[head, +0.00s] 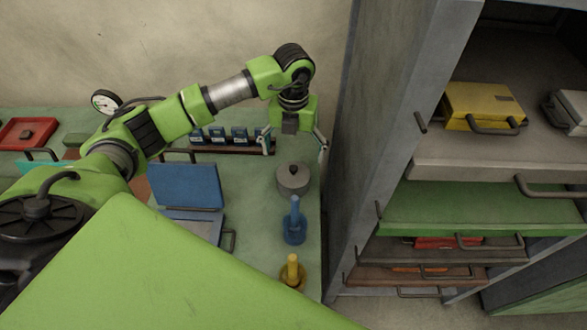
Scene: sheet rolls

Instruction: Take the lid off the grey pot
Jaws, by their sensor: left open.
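The grey pot (293,185) stands near the right edge of the green table. Its round grey lid (293,175) is on top, with a small dark knob in the middle. My left gripper (296,152) hangs above and just behind the pot, its two fingers spread wide and nothing visible between them. The fingers look apart from the lid, though the exact height gap is hard to tell. My right gripper is not in view.
A blue bottle (294,222) and a yellow one (292,272) stand in front of the pot. A rack of blue boxes (218,134) and an open blue case (185,186) lie to the left. A grey shelf unit (385,130) rises close on the right.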

